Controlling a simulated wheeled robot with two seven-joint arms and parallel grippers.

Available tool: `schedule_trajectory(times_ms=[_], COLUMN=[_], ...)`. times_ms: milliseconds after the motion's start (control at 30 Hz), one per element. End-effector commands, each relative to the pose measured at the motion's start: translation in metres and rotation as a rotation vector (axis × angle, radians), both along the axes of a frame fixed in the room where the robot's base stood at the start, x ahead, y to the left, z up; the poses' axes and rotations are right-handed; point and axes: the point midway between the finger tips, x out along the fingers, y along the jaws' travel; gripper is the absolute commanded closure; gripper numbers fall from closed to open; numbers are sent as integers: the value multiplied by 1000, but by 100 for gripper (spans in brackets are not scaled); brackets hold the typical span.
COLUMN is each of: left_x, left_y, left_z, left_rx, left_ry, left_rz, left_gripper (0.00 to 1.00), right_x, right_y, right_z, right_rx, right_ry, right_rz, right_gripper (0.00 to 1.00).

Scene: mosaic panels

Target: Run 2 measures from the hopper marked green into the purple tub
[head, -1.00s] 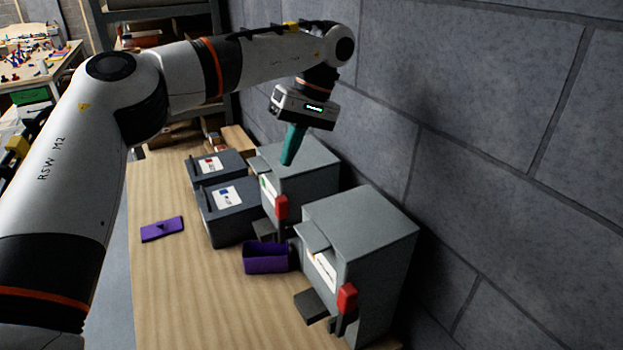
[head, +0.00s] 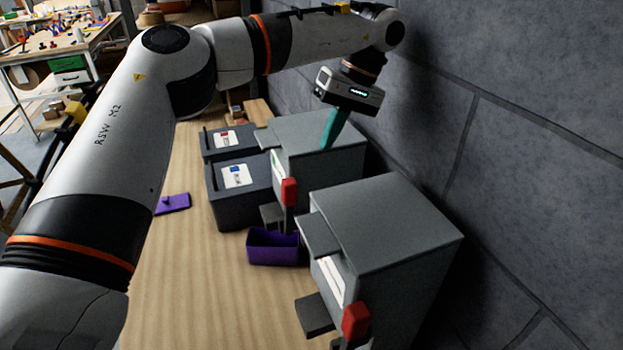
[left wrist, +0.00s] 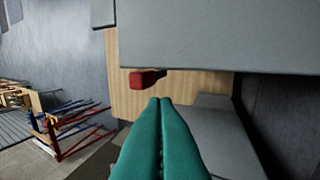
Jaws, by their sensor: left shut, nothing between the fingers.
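The hopper with a green mark (head: 318,131) is a grey box by the wall, with a red lever (head: 289,192) on its front. The open purple tub (head: 272,249) stands on the bench close to the dark ledge (head: 270,215) at that hopper's foot; whether it is under the outlet I cannot tell. Its inside is too dark to read. My left gripper (head: 329,146) has its teal fingers pointing down over the hopper's top; contact is unclear. In the left wrist view its fingers (left wrist: 160,101) are together and empty, with a red lever (left wrist: 147,79) beyond them. My right gripper is not seen.
A second grey hopper (head: 385,235) with a red lever (head: 355,320) stands nearer me. Two dark bins with labels (head: 229,140) (head: 237,180) stand left of the green-marked hopper. A purple lid (head: 173,203) lies on the bench. The bench's left front is clear; a block wall bounds the right.

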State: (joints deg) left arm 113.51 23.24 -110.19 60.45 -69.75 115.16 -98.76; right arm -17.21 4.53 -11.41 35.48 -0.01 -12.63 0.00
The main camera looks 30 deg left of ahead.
Motion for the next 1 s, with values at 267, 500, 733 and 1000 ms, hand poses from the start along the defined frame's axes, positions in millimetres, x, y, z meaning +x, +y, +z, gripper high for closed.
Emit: schedule_trajectory(times_ms=[267, 500, 733, 1000], left_x=[-8, -21, -29, -30], left_y=[7, 19, 26, 27], left_z=[-25, -64, -86, -92], left_rx=[-3, -3, 1, 0], left_ry=[5, 5, 0, 0], left_rz=[-1, -1, 1, 0], left_gripper=[100, 100, 100, 100], right_x=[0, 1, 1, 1], right_y=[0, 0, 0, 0], right_z=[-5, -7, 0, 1], right_rx=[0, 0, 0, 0], right_ry=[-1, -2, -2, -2], right_rz=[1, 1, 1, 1], right_gripper=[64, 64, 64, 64])
